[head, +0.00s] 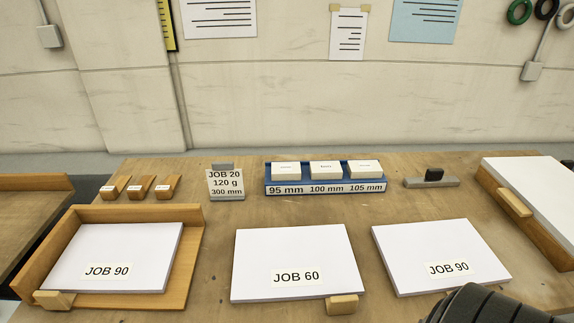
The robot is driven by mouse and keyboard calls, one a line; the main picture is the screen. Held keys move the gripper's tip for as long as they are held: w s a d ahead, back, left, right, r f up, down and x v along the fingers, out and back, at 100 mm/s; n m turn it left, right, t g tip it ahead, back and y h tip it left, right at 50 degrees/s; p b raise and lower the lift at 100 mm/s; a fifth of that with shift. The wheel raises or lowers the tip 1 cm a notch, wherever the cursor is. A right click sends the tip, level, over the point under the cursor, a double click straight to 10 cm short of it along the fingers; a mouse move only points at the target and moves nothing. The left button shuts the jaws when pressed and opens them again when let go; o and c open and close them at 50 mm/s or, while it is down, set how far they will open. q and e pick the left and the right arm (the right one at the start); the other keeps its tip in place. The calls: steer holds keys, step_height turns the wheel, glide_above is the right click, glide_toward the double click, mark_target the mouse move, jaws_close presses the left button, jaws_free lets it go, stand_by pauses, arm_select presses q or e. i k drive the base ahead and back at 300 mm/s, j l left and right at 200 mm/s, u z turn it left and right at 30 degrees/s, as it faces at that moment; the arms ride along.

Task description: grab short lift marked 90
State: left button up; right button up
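Two white paper stacks carry a JOB 90 label. One stack (125,248) lies in a wooden tray (190,262) at the left. The other stack (432,247) lies directly on the table at the right, and both look fairly low. A third white stack (293,252) between them is marked JOB 60. Neither gripper's fingers show in the head view. A dark ribbed part, seemingly of my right arm, covers the table at the bottom right, close to the near edge of the right JOB 90 stack.
A blue rack (325,189) marked 95, 100 and 105 mm holds three white boxes. A JOB 20 card (225,184) stands left of it. Three small wooden blocks (140,187) sit back left. A large white stack (545,190) on wood stands far right. Small wooden pieces lie by the stacks.

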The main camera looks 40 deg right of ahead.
mark_target(427, 257)
steer(key=z, duration=2.45)
steer(key=k+z, duration=0.25)
steer(key=z, duration=0.25)
